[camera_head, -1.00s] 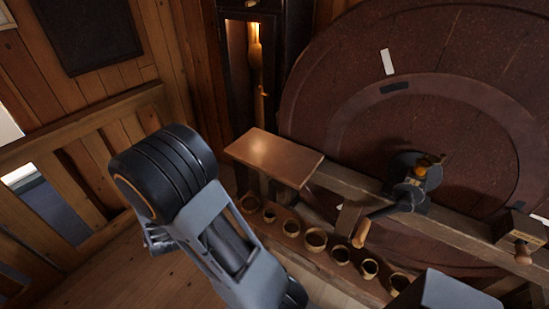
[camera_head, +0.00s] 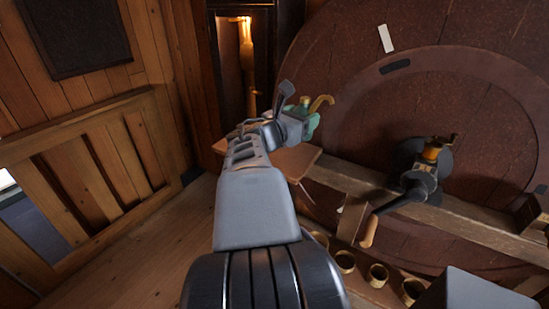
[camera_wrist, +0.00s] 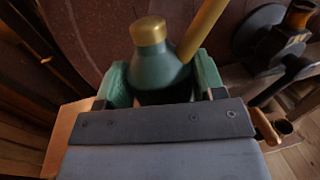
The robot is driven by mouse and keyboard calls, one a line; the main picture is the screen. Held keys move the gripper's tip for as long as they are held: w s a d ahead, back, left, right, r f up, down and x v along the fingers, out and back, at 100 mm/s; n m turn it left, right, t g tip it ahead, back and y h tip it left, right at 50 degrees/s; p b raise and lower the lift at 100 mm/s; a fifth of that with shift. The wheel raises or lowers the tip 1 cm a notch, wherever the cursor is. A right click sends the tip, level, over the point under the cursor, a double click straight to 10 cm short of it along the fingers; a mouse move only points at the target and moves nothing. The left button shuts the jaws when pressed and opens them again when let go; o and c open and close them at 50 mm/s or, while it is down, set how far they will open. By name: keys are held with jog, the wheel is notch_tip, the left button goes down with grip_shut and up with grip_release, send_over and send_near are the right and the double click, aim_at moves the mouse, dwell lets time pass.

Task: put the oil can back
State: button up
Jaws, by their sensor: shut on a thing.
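The oil can (camera_wrist: 162,68) is green with a brass cap and a brass spout, and it sits between the two jaws in the wrist view. In the head view the oil can (camera_head: 309,122) shows only in part, past the end of my arm. My gripper (camera_head: 295,118) is shut on it; the green finger pads press on both sides of its body in the wrist view (camera_wrist: 163,82). The can is near the small wooden shelf (camera_head: 300,160); whether its base touches the shelf is hidden.
A large brown wheel (camera_head: 460,90) stands behind, with a crank with a wooden handle (camera_head: 368,232) in front of it. Several brass-rimmed cups (camera_head: 377,275) stand in a row below the beam. A tall lit case (camera_head: 229,70) stands left of the wheel.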

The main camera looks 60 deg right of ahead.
jog(key=shift+s+r, duration=0.1)
jog(key=shift+s, duration=0.25)
jog(key=shift+w, duration=0.1)
jog(key=w+d+f, duration=0.2)
jog(key=w+f, duration=0.1)
jog(key=w, duration=0.1)
jog(key=w+d+f, duration=0.2)
jog(key=w+f, duration=0.2)
jog(key=w+d+f+p, duration=0.1)
jog(key=w+d+f, duration=0.2)
jog(key=w+f, duration=0.1)
jog(key=shift+w+f, duration=0.15)
jog(key=shift+f, duration=0.65)
